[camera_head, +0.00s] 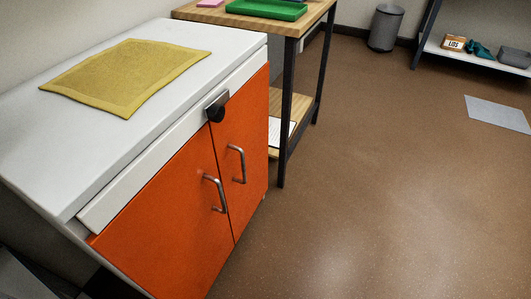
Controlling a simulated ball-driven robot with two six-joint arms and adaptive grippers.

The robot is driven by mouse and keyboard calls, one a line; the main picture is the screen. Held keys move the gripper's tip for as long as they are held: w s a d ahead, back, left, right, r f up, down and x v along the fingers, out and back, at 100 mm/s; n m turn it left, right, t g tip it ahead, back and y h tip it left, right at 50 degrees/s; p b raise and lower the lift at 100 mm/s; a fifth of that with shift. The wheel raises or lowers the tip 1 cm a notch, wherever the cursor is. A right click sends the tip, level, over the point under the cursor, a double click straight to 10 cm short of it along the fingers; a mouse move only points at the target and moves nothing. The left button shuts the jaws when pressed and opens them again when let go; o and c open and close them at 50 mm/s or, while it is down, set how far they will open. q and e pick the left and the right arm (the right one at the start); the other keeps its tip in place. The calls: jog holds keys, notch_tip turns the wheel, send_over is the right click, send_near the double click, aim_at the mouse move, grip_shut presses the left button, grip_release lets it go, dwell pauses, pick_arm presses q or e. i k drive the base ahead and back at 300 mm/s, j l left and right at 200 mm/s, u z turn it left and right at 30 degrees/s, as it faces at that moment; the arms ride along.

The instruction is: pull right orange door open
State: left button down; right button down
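The right orange door (245,150) is on the white cabinet (55,185), at its far right end, and looks shut. A black knob (216,110) on a small plate sits above the seam. Neither of my grippers is in view, and nothing touches the handles.
A yellow cloth (128,74) lies on the cabinet top. A wooden table (303,18) with dark legs and a green tray (266,9) stands just beyond the cabinet. Brown floor (380,200) in front is clear. A grey bin (385,28) and low shelf (470,57) are at the back.

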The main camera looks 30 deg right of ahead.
aim_at(240, 142)
jog(key=z, duration=0.75)
